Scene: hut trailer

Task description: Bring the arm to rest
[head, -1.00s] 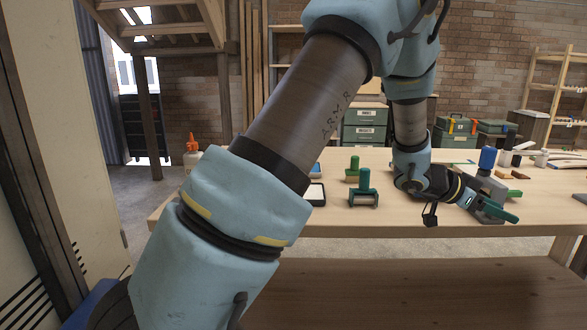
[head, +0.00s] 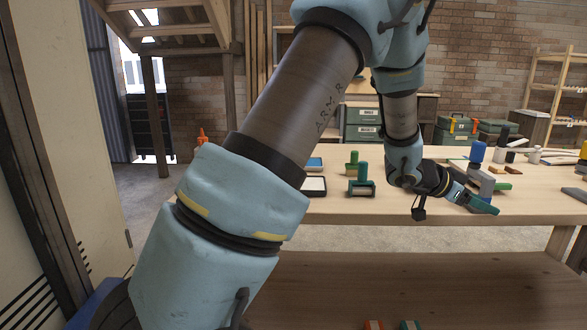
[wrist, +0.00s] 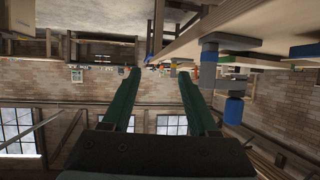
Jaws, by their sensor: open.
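My gripper (head: 484,206) is at the right in the head view, low over the front part of the workbench (head: 335,212), its green fingers pointing right. In the wrist view the two green fingers (wrist: 156,74) stand wide apart with nothing between them. My arm reaches across the middle of the head view and bends down to the gripper. A grey piece with a blue top (head: 479,153) stands just behind the gripper. I cannot tell from the head view whether the gripper touches it; in the wrist view it is apart from the fingers.
Green-handled tools (head: 361,184) and a dark-rimmed tray (head: 315,185) lie left of the gripper. A yellow bottle (head: 584,150) and small items stand at the far right. Green cases (head: 456,130) stand behind. A lower shelf (head: 420,285) runs below the bench.

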